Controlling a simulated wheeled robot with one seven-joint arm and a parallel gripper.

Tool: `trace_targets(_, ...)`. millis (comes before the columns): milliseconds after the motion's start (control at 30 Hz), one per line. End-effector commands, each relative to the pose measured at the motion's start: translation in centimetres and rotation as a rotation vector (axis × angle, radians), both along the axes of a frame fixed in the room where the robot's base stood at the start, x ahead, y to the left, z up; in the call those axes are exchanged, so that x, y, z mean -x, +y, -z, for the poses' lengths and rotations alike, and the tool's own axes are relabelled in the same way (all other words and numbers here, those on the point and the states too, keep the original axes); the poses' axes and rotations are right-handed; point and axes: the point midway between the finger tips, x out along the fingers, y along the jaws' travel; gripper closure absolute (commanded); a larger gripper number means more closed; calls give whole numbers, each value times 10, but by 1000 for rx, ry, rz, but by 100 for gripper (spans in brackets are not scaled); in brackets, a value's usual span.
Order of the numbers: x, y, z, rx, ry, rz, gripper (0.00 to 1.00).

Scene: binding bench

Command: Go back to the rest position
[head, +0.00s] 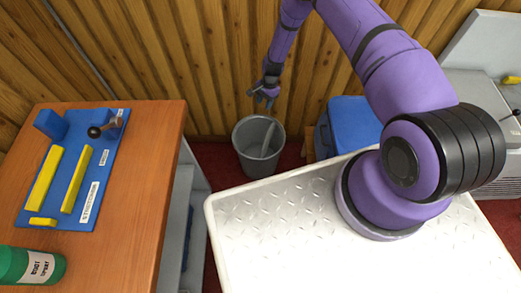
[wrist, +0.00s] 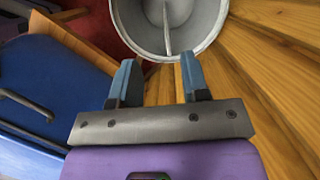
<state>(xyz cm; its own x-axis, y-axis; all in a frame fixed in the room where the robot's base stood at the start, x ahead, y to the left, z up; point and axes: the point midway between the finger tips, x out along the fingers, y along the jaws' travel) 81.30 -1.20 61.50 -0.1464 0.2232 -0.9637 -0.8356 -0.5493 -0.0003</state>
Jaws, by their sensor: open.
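My gripper (head: 264,95) hangs from the purple arm in front of the slatted wood wall in the head view. It is above and just behind a grey bin (head: 258,146) that stands on the red floor. In the wrist view my gripper (wrist: 158,85) shows two blue-grey fingers spread apart with nothing between them. The bin's rim (wrist: 222,30) lies beyond the fingertips there. A long thin grey object (wrist: 167,28) is inside the bin; I cannot tell what it is.
A wooden bench (head: 130,200) at left bears a blue board (head: 62,200) with yellow bars and a dark-knobbed tool, plus a green container (head: 30,266). A blue box (head: 350,125) stands right of the bin. A grey machine (head: 470,85) is at far right.

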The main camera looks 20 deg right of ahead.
Motion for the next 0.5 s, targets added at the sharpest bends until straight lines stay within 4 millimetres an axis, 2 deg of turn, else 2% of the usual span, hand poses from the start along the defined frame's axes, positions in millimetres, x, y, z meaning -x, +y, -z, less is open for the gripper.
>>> trace_targets(100,-3,-4,-16,0,-1,1,58)
trace_targets(200,-4,-5,-24,-1,1,1,58)
trace_targets(500,-4,-6,-28,-1,1,0,58)
